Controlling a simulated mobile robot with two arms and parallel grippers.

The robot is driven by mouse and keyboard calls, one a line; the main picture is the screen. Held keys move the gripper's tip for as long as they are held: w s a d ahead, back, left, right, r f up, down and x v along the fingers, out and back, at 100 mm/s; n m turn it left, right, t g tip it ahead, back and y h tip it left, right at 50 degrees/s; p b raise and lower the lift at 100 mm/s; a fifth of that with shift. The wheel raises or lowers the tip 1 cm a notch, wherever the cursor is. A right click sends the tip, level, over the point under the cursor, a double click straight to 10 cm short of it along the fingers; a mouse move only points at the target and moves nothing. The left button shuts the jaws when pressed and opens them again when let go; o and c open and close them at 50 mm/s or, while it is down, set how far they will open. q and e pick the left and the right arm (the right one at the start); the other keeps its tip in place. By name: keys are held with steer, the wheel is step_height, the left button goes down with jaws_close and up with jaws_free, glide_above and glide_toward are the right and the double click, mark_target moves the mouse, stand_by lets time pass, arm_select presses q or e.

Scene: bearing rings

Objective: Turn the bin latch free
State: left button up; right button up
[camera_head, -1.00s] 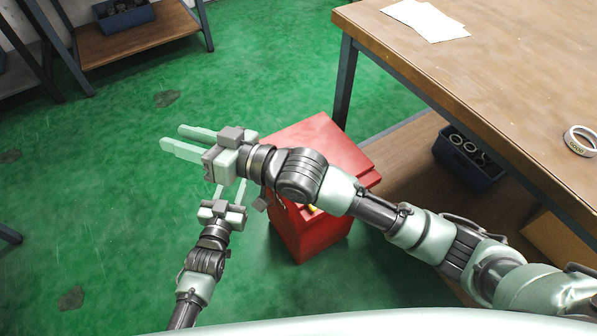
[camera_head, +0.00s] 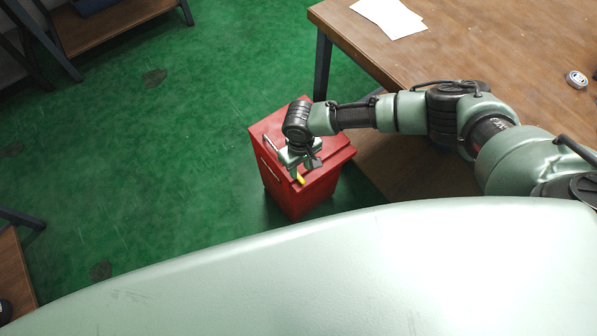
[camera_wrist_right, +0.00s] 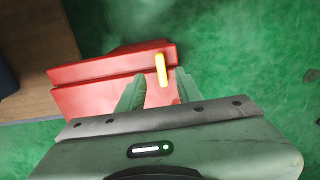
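The red bin (camera_head: 325,172) stands on the green floor in the head view, its lid closed. Its yellow latch (camera_head: 301,181) shows on the front, partly behind my right gripper (camera_head: 294,172), which points down at it. In the right wrist view, the latch (camera_wrist_right: 160,68) is a short yellow bar crossing the lid edge of the bin (camera_wrist_right: 90,72). The two fingers of my right gripper (camera_wrist_right: 159,77) are apart, one on each side of the latch, with gaps visible; contact cannot be told. My left gripper is out of view.
A wooden table (camera_head: 440,45) with white papers (camera_head: 390,17) and a tape roll (camera_head: 576,79) stands to the right of the bin. Its lower shelf (camera_head: 400,160) is close to the bin. The floor (camera_head: 150,160) left of the bin is open.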

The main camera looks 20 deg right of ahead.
mark_target(300, 177)
steer(key=shift+f+b, duration=0.3)
steer(key=shift+f, duration=2)
jaws_close()
